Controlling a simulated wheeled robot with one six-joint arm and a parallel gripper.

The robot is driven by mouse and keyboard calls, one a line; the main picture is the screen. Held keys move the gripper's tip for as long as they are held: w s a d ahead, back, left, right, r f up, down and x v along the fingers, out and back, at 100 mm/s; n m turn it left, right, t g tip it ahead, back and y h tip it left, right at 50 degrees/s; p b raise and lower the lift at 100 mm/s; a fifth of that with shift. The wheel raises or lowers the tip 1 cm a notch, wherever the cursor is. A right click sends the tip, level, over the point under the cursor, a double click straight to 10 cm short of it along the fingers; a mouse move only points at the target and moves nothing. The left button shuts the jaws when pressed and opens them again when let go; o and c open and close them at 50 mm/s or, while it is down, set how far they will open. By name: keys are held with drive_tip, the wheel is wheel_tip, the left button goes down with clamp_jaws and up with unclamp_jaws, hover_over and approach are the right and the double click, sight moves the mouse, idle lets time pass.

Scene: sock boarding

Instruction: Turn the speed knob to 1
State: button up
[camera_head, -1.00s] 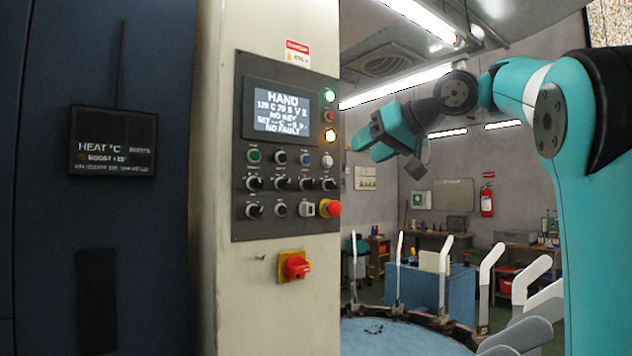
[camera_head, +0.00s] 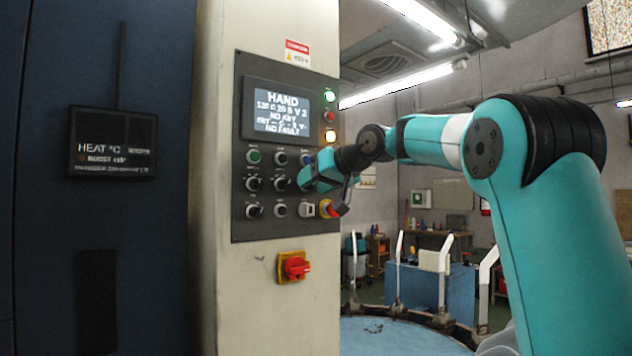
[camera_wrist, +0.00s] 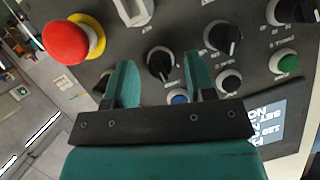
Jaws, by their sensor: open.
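The control panel (camera_head: 241,226) on the cream column has several black rotary knobs; their labels are too small to tell which is the speed knob. My gripper (camera_wrist: 160,66) is open, its teal fingers pointing at the panel. In the wrist view a black knob (camera_wrist: 160,60) with a white mark shows between the fingers; contact cannot be told. Another black knob (camera_wrist: 223,37) is just right of them. In the head view my gripper (camera_head: 304,179) covers the right part of the middle knob row. The display (camera_head: 275,109) shows HAND and a V 2 reading.
A red emergency stop (camera_wrist: 66,42) and a white switch (camera_wrist: 134,10) are close to my fingers. A blue button (camera_wrist: 180,98) and a green button (camera_wrist: 286,62) are also near. A red rotary switch (camera_head: 294,267) sits below the panel.

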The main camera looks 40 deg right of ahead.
drive_tip(key=c, duration=0.9)
drive_tip(key=shift+b, duration=0.3)
drive_tip(key=n+h+b, duration=0.2)
drive_tip(key=b, duration=0.1)
drive_tip(key=n+b, duration=0.1)
drive_tip(key=shift+a+f+n+h, duration=0.15)
drive_tip(key=shift+a+n+h, duration=0.1)
drive_tip(key=shift+n+h, duration=0.15)
drive_tip(key=shift+n+h+b, duration=0.9)
drive_tip(key=shift+n+b, duration=0.2)
drive_tip(key=shift+b, duration=0.3)
drive_tip(key=shift+r, duration=0.2)
drive_tip(key=o, duration=0.9)
